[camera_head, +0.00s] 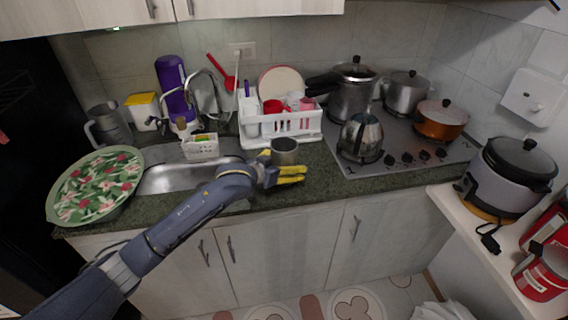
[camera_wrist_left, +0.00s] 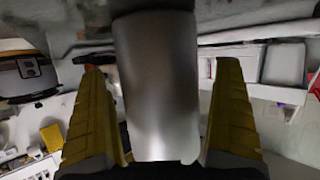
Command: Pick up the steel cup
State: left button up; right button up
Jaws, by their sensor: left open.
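The steel cup (camera_head: 284,151) stands upright on the dark green counter, to the right of the sink. It shows as a large grey metal cylinder (camera_wrist_left: 158,85) in the left wrist view. My left gripper (camera_head: 286,174) reaches in from the left, at the near side of the cup. In the left wrist view its yellow fingers (camera_wrist_left: 160,115) are open, one on each side of the cup, with a gap visible beside each finger. The lower part of the cup is hidden by the gripper in the head view. My right gripper is not in view.
A white dish rack (camera_head: 281,127) stands close behind the cup. The stove (camera_head: 395,158) with a kettle (camera_head: 361,138) and several pots is to the right. The sink (camera_head: 170,181) and a floral tray (camera_head: 97,185) are to the left. The counter between cup and stove is clear.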

pick_arm(q)
jog(key=shift+c, duration=0.4)
jog(key=c, duration=1.5)
jog(key=shift+r, duration=0.1)
jog(key=shift+r, duration=0.15)
jog(key=shift+r, duration=9.6)
